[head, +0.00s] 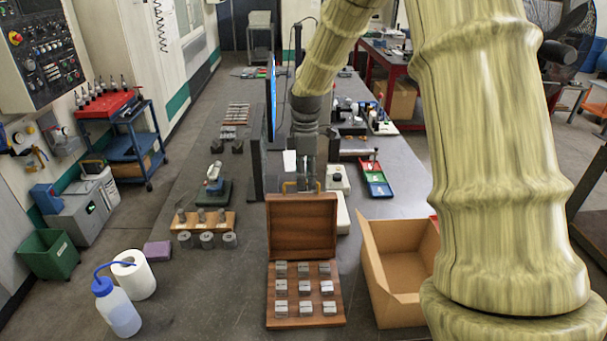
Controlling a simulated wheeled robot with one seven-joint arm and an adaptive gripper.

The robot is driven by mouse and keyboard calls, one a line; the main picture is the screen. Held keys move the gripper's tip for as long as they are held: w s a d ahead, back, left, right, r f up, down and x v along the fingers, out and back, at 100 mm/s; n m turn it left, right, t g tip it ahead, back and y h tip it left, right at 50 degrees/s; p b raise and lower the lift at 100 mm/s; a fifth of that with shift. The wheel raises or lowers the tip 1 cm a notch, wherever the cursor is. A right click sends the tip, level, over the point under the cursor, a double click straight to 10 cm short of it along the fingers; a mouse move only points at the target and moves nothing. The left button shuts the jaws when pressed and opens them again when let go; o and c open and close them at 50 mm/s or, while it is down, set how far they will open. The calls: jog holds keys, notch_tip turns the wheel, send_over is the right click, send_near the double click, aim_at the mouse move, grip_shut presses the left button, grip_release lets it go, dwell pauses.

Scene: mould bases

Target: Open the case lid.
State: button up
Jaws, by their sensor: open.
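The wooden case (306,321) lies on the grey bench top, with several small metal blocks set in rows inside it. Its brown lid (302,228) stands raised at the far side of the case, its inner face toward me. My gripper (303,186) is just behind and above the lid's top edge, pointing down, and is open. A small yellowish piece shows at the fingertips, and I cannot tell what it is. Whether the fingers touch the lid is hidden.
An open cardboard box (398,265) stands right of the case. A wooden block with metal pieces (202,222) is to the left. A wash bottle (117,308) and paper roll (134,274) stand at the front left. A thin monitor (271,98) is close beside my arm.

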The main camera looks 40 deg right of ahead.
jog(key=shift+t, duration=0.3)
jog(key=s+r, duration=0.1)
jog(key=s, duration=0.1)
jog(key=s+r, duration=0.1)
jog(key=s, duration=0.1)
jog(key=shift+s+d+r, duration=0.1)
jog(key=shift+d+r, duration=0.05)
jog(key=shift+r, duration=0.15)
grip_shut()
jog(key=shift+c, duration=1.4)
grip_release()
jog(key=shift+w+f, duration=0.75)
jog(key=shift+w, duration=0.35)
jog(key=shift+o, duration=1.4)
jog(key=shift+s, duration=0.1)
jog(key=shift+r, duration=0.1)
jog(key=shift+r, duration=0.3)
notch_tip(320, 180, up, 11)
jog(key=shift+w+d, duration=0.15)
jog(key=shift+w, duration=0.2)
jog(key=shift+r, duration=0.1)
